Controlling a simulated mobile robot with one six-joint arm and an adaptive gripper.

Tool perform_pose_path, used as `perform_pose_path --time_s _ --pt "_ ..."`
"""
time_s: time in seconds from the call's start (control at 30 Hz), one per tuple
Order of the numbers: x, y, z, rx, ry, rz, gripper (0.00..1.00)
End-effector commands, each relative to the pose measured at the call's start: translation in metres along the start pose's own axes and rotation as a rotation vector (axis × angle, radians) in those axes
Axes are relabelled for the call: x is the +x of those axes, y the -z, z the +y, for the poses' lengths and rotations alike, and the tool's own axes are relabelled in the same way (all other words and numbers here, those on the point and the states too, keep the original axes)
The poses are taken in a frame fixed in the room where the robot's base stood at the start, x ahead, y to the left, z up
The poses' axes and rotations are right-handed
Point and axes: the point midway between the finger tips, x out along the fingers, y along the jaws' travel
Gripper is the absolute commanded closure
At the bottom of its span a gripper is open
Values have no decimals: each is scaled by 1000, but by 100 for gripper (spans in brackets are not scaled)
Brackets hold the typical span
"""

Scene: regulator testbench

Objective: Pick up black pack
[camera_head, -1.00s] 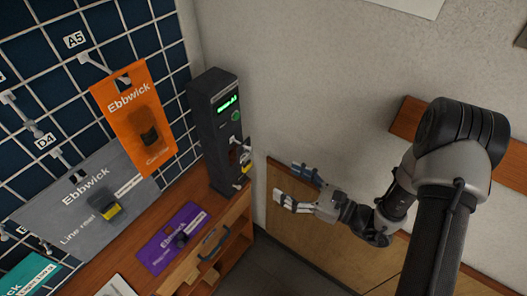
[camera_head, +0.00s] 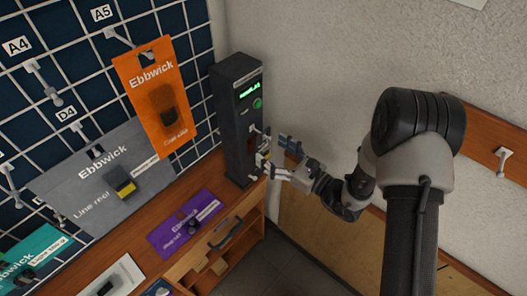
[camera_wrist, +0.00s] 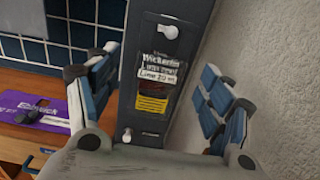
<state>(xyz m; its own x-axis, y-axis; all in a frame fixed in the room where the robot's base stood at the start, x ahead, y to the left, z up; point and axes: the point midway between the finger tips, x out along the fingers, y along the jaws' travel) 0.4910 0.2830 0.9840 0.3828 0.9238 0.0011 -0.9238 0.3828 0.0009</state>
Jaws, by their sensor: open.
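In the wrist view a small dark pack (camera_wrist: 160,72), with white print above a yellow and a red band, sits at the front of a dark upright unit (camera_wrist: 190,50). In the head view the unit (camera_head: 232,120) has a green display, and the pack's side is too small to make out clearly. My gripper (camera_head: 282,158) is open and empty, just right of the unit's front. In the wrist view its fingers (camera_wrist: 158,72) stand apart to the left and right of the unit, with the pack between them in the picture. I see no contact with the pack.
An orange pack (camera_head: 175,125) and a grey pack (camera_head: 78,187) hang on the tiled grid wall at left. A purple pack (camera_head: 170,237) lies on the wooden bench. A white knob (camera_wrist: 168,32) sits above the dark pack. The wall is close on the right.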

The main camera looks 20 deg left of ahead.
Motion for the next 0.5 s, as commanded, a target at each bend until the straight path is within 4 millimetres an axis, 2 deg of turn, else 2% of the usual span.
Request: perform_pose_path --time_s 0.1,0.23,0.5 --pt "20 0 1 -4 -4 -2 27" --pt "36 -1 0 -2 -2 0 27" --pt "42 -2 0 -1 0 0 27"
